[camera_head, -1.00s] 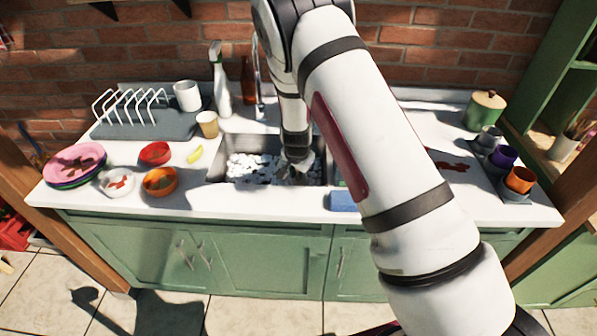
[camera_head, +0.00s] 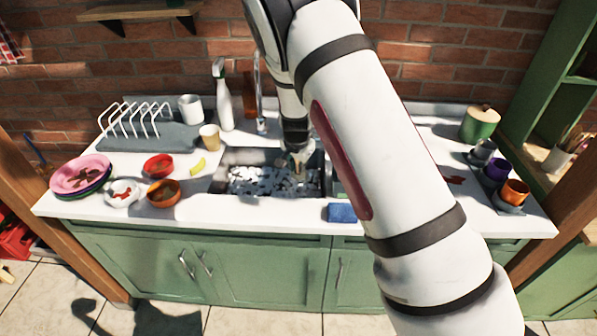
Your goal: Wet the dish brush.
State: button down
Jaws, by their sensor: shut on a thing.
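The sink (camera_head: 228,187) is set in the white counter and holds water with white foam patches (camera_head: 270,182). My gripper (camera_head: 300,158) is over the right back part of the sink, pointing down. It is shut on a small pale thing at its fingertips, which I take to be the dish brush; its shape is too small and partly hidden to make out. I cannot tell whether its lower end touches the water. The tap (camera_head: 259,95) stands behind the sink, left of my gripper.
Left of the sink are a yellow thing (camera_head: 198,164), a tan cup (camera_head: 210,138), bowls (camera_head: 163,193), stacked plates (camera_head: 80,176) and a dish rack (camera_head: 135,122). A spray bottle (camera_head: 223,98) stands behind. A blue sponge (camera_head: 342,212) lies at the front edge. Cups (camera_head: 515,191) stand right.

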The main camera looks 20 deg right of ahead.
jog(key=shift+r+p, duration=0.55)
jog(key=shift+r, duration=2.75)
jog(key=shift+s+d+n+y, duration=0.3)
jog(key=shift+n, duration=0.4)
jog(key=r+n+y, duration=0.1)
jog(key=n, duration=0.2)
jog(key=s+r+n+y, duration=0.1)
jog(key=n, duration=0.2)
jog(key=s+r+n+y+b, duration=0.1)
jog(key=n, duration=0.2)
jog(key=shift+s+d+r+g, duration=0.15)
jog(key=shift+r+g, duration=0.1)
jog(key=shift+g, duration=0.05)
